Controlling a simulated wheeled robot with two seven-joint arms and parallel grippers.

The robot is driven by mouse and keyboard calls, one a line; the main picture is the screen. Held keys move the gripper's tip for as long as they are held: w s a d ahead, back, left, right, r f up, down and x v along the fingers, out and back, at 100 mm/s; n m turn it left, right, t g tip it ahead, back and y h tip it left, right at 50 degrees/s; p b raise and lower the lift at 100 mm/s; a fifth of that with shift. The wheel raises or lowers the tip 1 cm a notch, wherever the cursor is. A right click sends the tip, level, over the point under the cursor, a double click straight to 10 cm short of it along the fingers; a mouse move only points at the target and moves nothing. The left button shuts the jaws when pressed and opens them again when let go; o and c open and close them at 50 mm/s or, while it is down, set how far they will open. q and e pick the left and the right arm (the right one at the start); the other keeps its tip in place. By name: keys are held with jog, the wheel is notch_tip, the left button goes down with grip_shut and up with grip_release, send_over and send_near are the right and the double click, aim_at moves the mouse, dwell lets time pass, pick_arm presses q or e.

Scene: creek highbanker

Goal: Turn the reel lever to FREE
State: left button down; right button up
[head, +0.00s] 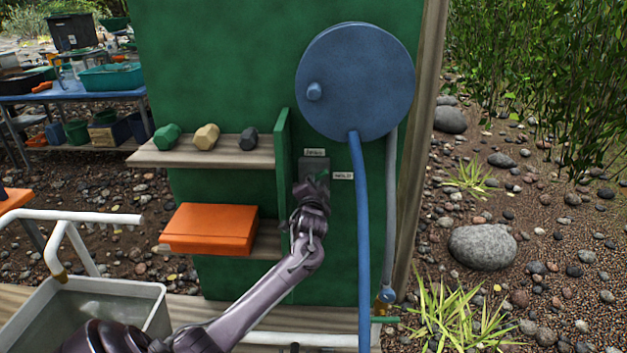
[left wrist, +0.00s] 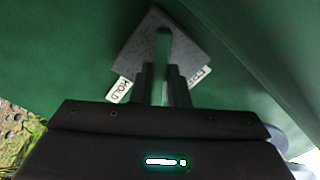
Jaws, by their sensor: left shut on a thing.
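The reel lever (left wrist: 163,50) is a narrow pale green bar on a grey plate (left wrist: 140,50) on the green panel. The plate also shows in the head view (head: 313,165), below the blue hose reel (head: 365,85). My left gripper (head: 317,187) is shut on the lever, with one finger on each side in the wrist view (left wrist: 161,78). The HOLD label (left wrist: 119,89) is left of the fingers there, and the partly hidden FREE label (left wrist: 200,76) is right. The lever lies between the two labels. In the head view, my gripper hides most of it. My right gripper is out of view.
A blue hose (head: 361,240) hangs just right of my left gripper. A green upright divider (head: 282,150) stands to its left, beside a shelf (head: 235,153) with coloured knobs. An orange box (head: 210,229) sits on the lower shelf.

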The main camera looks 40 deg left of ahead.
pick_arm(q)
jog(key=n+p, duration=0.1)
jog(key=n, duration=1)
jog(key=shift+f+p, duration=0.1)
jog(key=shift+p, duration=0.3)
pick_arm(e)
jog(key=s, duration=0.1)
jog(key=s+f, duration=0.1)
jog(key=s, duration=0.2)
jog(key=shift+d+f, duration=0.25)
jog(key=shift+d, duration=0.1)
pick_arm(q)
jog(key=c, duration=1.4)
grip_release()
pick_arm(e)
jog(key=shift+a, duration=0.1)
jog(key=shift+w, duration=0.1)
